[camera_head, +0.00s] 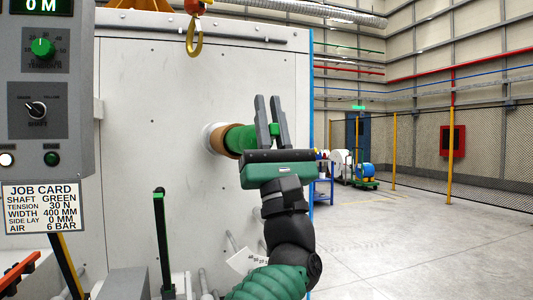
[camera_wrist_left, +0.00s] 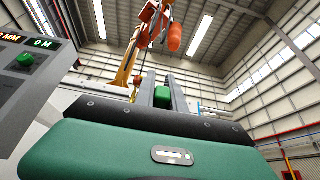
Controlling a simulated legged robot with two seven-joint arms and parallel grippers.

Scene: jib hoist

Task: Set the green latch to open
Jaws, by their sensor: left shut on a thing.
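A green shaft end (camera_head: 240,138) sticks out to the right from the grey machine wall, through a brown and white ring. The green latch (camera_head: 273,130) shows as a small green piece at its outer end. My left gripper (camera_head: 269,105) has its two grey fingers pointing up, one on each side of the latch, and is shut on it. In the wrist view the latch (camera_wrist_left: 162,97) is a green block between the fingers of the gripper (camera_wrist_left: 162,82). The latch's lower part is hidden behind my gripper body. My right gripper is out of view.
A control panel (camera_head: 45,90) with a green knob and a job card (camera_head: 42,207) stands at the left. A yellow hook (camera_head: 194,38) hangs above the shaft. A dark green-topped post (camera_head: 162,240) stands below left. Open floor lies to the right.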

